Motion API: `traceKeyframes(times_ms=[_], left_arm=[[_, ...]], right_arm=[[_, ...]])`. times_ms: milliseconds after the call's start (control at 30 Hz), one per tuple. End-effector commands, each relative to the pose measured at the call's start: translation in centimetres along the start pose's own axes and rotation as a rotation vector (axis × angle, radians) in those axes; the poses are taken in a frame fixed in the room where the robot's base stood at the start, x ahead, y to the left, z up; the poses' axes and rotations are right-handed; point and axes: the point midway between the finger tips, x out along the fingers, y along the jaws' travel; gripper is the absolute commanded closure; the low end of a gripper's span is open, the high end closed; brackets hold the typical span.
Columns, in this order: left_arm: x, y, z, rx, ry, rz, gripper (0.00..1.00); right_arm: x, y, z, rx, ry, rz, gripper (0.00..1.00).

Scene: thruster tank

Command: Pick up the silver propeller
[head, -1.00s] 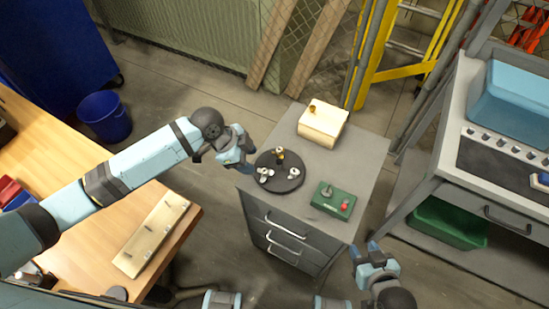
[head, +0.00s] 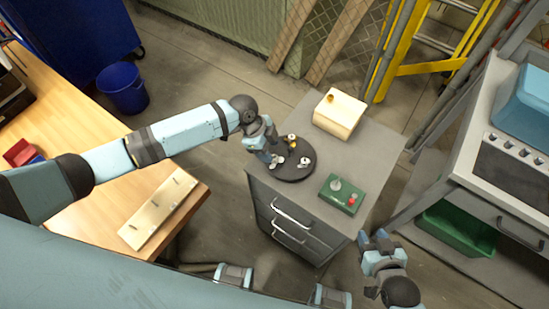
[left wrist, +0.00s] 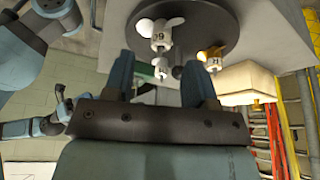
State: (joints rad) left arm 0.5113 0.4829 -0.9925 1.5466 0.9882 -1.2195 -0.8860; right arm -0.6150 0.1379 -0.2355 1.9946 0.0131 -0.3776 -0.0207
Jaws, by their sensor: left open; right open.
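A black round disc (head: 296,174) on the grey cabinet holds several small propellers. One pale silver-white propeller (head: 304,162) stands toward the disc's right side. Another pale one (head: 277,160) is at the left, partly hidden by my left gripper (head: 270,155). A brass-coloured one (head: 291,138) stands at the back. In the left wrist view a pale propeller marked "09" (left wrist: 160,34) and a smaller greyish one (left wrist: 161,68) line up beyond the open fingers (left wrist: 160,80). I cannot tell which of the pale ones is the silver propeller. My right gripper (head: 374,240) is open and empty, off the cabinet's front right.
A cream box (head: 340,115) stands behind the disc on the cabinet (head: 345,165). A green control box (head: 341,195) with a red button is at its front right. A wooden bench (head: 110,195) is left; a grey workbench (head: 470,165) is right.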

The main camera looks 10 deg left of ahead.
Motion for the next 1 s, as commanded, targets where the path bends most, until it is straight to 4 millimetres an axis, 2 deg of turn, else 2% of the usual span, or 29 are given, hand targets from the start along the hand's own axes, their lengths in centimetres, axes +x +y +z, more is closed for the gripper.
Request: traceKeyframes(times_ms=[233,533,567,767,800,1000], left_arm=[[3.6,0.0,0.3,-0.002,0.000,0.002,0.48],[4.2,0.0,0.3,-0.001,0.000,0.000,0.48],[4.2,-0.1,0.3,-0.001,0.000,0.000,0.51],[4.2,-0.1,0.3,-0.001,0.000,0.000,0.97],[4.2,-0.1,0.3,-0.001,0.000,0.000,1.00],[4.2,-0.1,0.3,-0.001,0.000,0.000,1.00]], right_arm=[[-0.3,0.1,-0.5,-0.001,0.000,0.001,0.57],[-0.3,0.1,-0.4,-0.002,0.000,0.001,0.57],[-0.3,0.1,-0.4,-0.002,0.000,0.001,0.57],[-0.3,0.1,-0.4,-0.002,-0.001,0.001,0.57],[-0.3,0.1,-0.4,-0.002,-0.001,0.001,0.57],[-0.3,0.1,-0.4,-0.002,-0.001,0.001,0.57]])
